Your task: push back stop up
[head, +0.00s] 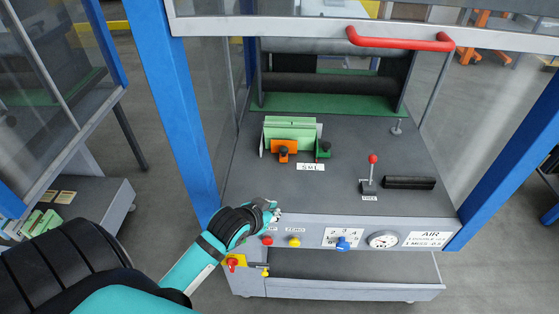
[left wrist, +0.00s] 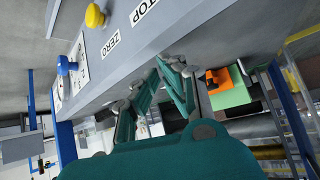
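On the machine's grey deck stands a fixture of pale green plates (head: 290,128) with an orange block (head: 284,150) and a green block (head: 323,149), each with a dark knob. I cannot tell which part is the back stop. In the left wrist view the orange block (left wrist: 217,78) and a green plate (left wrist: 232,97) show beyond the fingers. My left gripper (head: 274,209) is at the deck's front edge, apart from the fixture and nearer the front panel. Its fingers (left wrist: 160,75) hold nothing that I can see; how far apart their tips are is unclear. My right gripper is not in view.
The front panel has a red button (head: 267,241), a yellow button (head: 294,242), a blue knob (head: 342,244) and a gauge (head: 383,240). A red-knobbed lever (head: 371,172) stands on the right deck. A red handle (head: 400,41) and blue posts (head: 180,110) frame the opening.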

